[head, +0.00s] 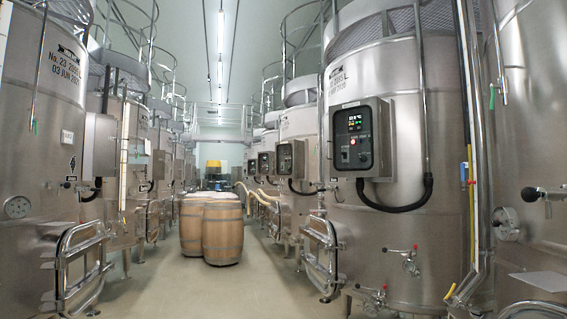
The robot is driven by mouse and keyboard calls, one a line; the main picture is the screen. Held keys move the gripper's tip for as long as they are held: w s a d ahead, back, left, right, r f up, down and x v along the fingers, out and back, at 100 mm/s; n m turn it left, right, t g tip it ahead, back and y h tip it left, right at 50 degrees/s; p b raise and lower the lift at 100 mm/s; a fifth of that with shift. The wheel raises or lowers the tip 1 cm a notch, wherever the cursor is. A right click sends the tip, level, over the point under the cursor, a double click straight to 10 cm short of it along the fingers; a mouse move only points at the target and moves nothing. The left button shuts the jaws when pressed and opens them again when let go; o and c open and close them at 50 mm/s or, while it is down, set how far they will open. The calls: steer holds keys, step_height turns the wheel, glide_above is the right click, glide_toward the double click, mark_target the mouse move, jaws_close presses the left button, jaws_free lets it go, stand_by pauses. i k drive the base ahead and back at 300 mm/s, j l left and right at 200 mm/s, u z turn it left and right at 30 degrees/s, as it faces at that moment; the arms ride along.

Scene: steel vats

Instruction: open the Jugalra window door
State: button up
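Steel vats line both sides of an aisle. The near left vat (35,130) has a hatch door (80,268) with a bright tubular frame low on its side, facing the aisle. The large right vat (385,240) has a similar framed hatch door (320,260) low on its left side. Both doors appear shut, seen at a steep angle. I cannot read the name Jugalra on any vat, so I cannot tell which door bears it. My gripper is not in view.
Wooden barrels (222,233) stand mid-aisle ahead. The floor (200,290) before them is clear. A control box (362,138), valves (410,260) and pipes stick out from the right vat. A shelf-like plate (540,282) juts out at the lower right.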

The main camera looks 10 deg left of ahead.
mark_target(293, 174)
steer(key=i+j+u, duration=0.3)
steer(key=i+u, duration=0.15)
steer(key=i, duration=0.2)
steer(key=i+j+u, duration=0.1)
steer(key=i+u, duration=0.35)
steer(key=i, duration=3.4)
steer(key=i+j, duration=0.15)
steer(key=i, duration=1.8)
steer(key=l+z, duration=0.05)
steer(key=l, duration=0.05)
